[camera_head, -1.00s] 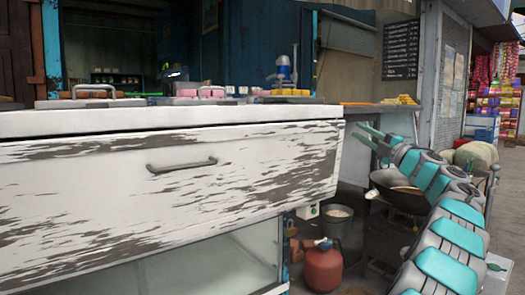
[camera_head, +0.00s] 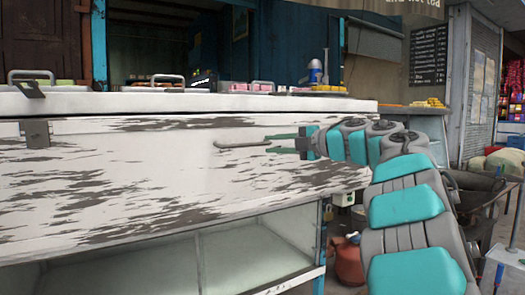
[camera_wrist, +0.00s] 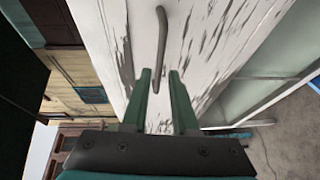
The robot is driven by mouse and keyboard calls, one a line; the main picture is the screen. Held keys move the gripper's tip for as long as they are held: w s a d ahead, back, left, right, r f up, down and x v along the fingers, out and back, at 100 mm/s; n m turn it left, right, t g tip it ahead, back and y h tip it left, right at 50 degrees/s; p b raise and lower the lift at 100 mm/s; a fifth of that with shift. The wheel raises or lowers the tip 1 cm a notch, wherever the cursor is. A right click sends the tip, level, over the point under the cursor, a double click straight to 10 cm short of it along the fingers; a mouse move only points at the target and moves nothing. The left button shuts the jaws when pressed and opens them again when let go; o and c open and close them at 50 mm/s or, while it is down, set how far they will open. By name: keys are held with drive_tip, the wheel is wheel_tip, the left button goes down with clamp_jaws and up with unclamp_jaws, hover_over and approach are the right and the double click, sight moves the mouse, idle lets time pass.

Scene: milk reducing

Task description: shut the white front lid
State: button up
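The white front lid (camera_head: 120,170) is a long panel with worn, flaking paint below the white counter top (camera_head: 200,103). It hangs above a glass-fronted cabinet, with the cabinet's lower part open to view. A metal bar handle (camera_head: 235,144) is on its face; the handle also shows in the wrist view (camera_wrist: 162,40). My gripper (camera_head: 268,144) is at the handle's right end. In the wrist view, the two green fingers (camera_wrist: 160,80) are apart, and the handle's near end appears between their tips. I cannot tell whether they touch it.
A grey latch (camera_head: 36,133) is on the lid's left part. Trays with lids and a blue-topped jar (camera_head: 315,72) stand on the counter. A red gas cylinder (camera_head: 348,262) stands on the ground below my arm.

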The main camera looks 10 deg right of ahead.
sight(255, 145)
drive_tip(key=x, duration=0.7)
drive_tip(key=shift+w+a, duration=0.15)
drive_tip(key=shift+w, duration=0.15)
clamp_jaws()
idle(1.2)
